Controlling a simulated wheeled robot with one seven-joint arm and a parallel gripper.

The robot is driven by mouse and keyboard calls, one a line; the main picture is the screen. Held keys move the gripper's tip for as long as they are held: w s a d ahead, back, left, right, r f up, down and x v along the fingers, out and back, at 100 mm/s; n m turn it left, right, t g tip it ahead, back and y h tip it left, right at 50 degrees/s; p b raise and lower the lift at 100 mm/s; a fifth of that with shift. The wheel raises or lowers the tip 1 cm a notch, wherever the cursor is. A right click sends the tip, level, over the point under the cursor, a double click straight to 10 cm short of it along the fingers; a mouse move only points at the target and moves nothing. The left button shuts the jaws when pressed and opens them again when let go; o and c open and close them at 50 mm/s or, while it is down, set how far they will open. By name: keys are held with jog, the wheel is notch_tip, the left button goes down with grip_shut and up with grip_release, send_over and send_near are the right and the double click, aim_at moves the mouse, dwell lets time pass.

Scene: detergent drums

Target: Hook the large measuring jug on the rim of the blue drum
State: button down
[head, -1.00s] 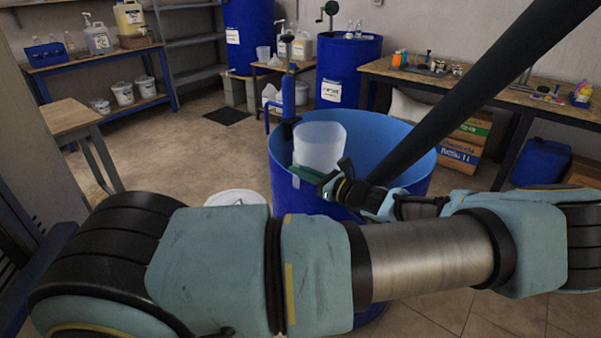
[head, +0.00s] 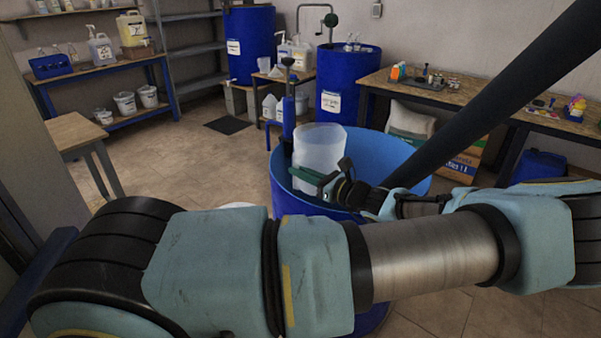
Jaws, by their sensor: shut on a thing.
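The large measuring jug (head: 320,146) is a translucent white, upright vessel in the middle of the head view. It appears over the opening of the blue drum (head: 290,198), near the drum's left side. My gripper (head: 325,183) is at the jug's lower front, shut on the jug; the exact grip is small and partly hidden. The drum is open-topped with a lighter blue inside. My arm covers its lower front, and a dark bar crosses its right side. I cannot tell whether the jug touches the rim.
A blue upright pump-like tool (head: 288,108) stands at the drum's left rim. Another blue drum (head: 347,88) stands behind. A workbench (head: 470,99) with small items is at right, a shelf bench (head: 105,66) at back left.

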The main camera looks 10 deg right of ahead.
aim_at(301, 155)
notch_tip(301, 155, up, 5)
jog(key=p, duration=0.4)
jog(key=shift+r, duration=0.2)
jog(key=shift+f, duration=0.1)
